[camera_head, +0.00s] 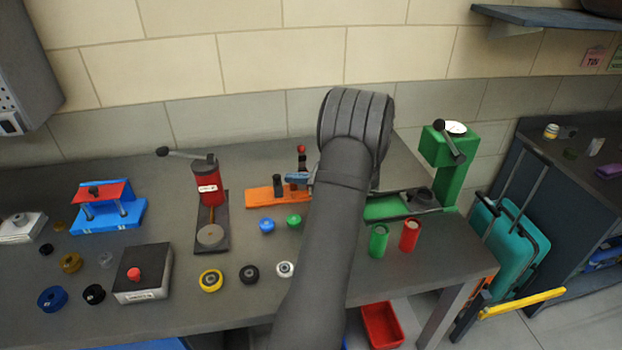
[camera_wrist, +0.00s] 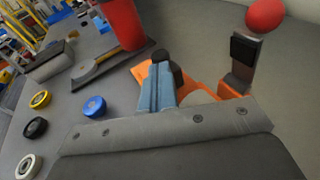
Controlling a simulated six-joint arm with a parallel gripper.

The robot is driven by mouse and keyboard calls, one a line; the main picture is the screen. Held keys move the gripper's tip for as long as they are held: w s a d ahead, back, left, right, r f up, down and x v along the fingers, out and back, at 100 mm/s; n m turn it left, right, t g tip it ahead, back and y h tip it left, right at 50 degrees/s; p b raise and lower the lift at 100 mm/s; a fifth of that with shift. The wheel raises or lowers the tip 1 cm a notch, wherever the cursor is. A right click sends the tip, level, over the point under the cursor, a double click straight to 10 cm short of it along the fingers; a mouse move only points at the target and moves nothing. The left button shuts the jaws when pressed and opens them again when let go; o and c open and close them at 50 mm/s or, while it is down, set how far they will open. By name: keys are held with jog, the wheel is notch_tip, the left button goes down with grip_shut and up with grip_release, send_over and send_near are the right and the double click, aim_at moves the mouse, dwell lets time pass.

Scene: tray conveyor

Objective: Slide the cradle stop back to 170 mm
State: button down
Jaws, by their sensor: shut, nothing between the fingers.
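My gripper (camera_head: 298,178) reaches left over an orange fixture. In the wrist view its blue-grey fingers (camera_wrist: 160,84) are shut together with nothing between them. The orange base (camera_head: 263,196) also shows in the wrist view (camera_wrist: 198,97), partly hidden behind the fingers. A dark post (camera_head: 277,184) stands on it; a dark rounded top (camera_wrist: 166,60) shows just beyond the fingertips, contact unclear. A dark upright with a red ball (camera_head: 301,149) stands at the back; the ball is large in the wrist view (camera_wrist: 266,14). I cannot tell which part is the cradle stop; no millimetre scale is readable.
A red lever press (camera_head: 207,184) stands left of the orange base. A green press (camera_head: 440,165) stands right, partly behind my arm. Blue (camera_head: 267,225) and green (camera_head: 294,221) round pieces lie in front, with green (camera_head: 378,241) and red (camera_head: 410,235) cylinders at right.

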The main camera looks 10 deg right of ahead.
jog(key=shift+w+a+f, duration=0.1)
jog(key=shift+w+a, duration=0.25)
jog(key=shift+a, duration=0.25)
jog(key=a, duration=0.6)
jog(key=shift+a, duration=0.2)
jog(key=shift+d, duration=0.1)
jog(key=v, duration=1.4)
